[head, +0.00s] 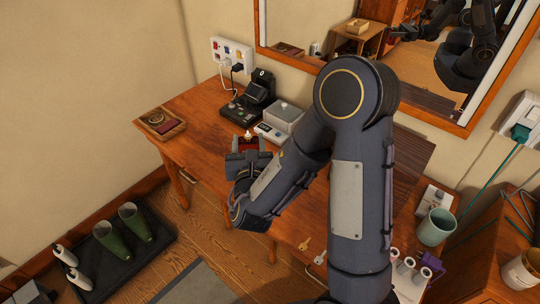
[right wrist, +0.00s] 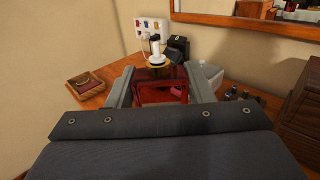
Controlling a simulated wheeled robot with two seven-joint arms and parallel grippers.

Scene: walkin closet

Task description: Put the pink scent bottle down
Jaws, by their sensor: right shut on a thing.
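The scent bottle (right wrist: 161,92) is a boxy, deep red-pink glass bottle with a gold collar and a white top. It stands upright between the fingers of my right gripper (right wrist: 160,88) in the right wrist view. In the head view the bottle (head: 246,143) shows only in small part beyond my right gripper (head: 247,151), which is shut on it. The gripper is over the left part of the wooden table (head: 199,129). I cannot tell whether the bottle's base touches the tabletop. My left gripper is not in view.
A wooden tray (head: 160,123) lies at the table's left corner. A black phone-like device (head: 250,97) and a grey box-shaped device (head: 283,120) stand behind the gripper. Keys (head: 304,244) lie near the front. Bare tabletop shows between tray and gripper. A mirror (head: 290,55) hangs behind.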

